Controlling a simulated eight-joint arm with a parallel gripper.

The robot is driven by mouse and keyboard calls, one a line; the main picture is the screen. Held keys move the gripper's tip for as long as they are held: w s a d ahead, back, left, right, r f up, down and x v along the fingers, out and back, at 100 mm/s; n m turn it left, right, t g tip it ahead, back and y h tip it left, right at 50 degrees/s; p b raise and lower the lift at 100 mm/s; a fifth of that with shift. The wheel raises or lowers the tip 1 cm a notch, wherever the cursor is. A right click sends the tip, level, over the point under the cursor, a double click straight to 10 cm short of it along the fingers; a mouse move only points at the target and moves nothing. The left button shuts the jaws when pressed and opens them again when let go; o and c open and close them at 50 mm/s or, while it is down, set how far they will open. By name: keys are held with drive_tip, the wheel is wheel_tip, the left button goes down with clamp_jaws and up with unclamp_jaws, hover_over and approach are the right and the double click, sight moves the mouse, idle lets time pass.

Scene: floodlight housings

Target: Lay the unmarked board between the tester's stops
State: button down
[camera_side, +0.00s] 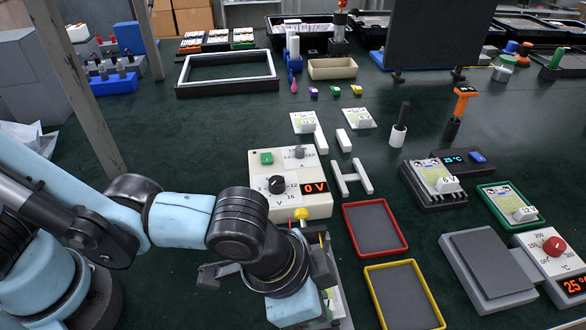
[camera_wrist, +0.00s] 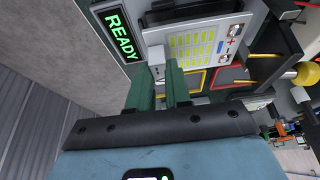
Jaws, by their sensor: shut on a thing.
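A white board (camera_wrist: 195,48) with rows of yellow-green squares and red plus and minus marks shows in the wrist view. My gripper (camera_wrist: 159,75) is shut on its small white block, the green fingers either side. The board is at the tester (camera_wrist: 102,12), beside a lit green READY display (camera_wrist: 119,36). Whether it rests flat between the stops cannot be told. In the side view, my wrist hides most of the tester and only a sliver of the board (camera_side: 336,304) shows. Any mark on the held board cannot be made out.
A supply box (camera_side: 262,206) reading 0 V stands behind my gripper. Red (camera_side: 407,248) and yellow (camera_side: 437,314) rimmed trays lie empty to the right. One board sits on a black fixture (camera_side: 432,199), another in a green tray (camera_side: 490,198).

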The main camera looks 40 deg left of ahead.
drive_tip(key=shift+f, duration=1.25)
drive_tip(key=shift+f, duration=0.15)
drive_tip(key=c, duration=1.1)
unclamp_jaws()
drive_tip(key=shift+o, duration=0.2)
drive_tip(key=v, duration=1.2)
drive_tip(key=w+a+n+t+y, duration=0.1)
drive_tip(key=w+a+n, duration=0.3)
drive_tip(key=a, duration=1)
drive_tip(key=w+a+n+t+y, duration=0.2)
drive_tip(key=w+a+n, duration=0.3)
drive_tip(key=a, duration=0.9)
drive_tip(key=shift+w+f+t, duration=0.25)
drive_tip(key=shift+w+t, duration=0.25)
drive_tip(key=shift+w, duration=0.1)
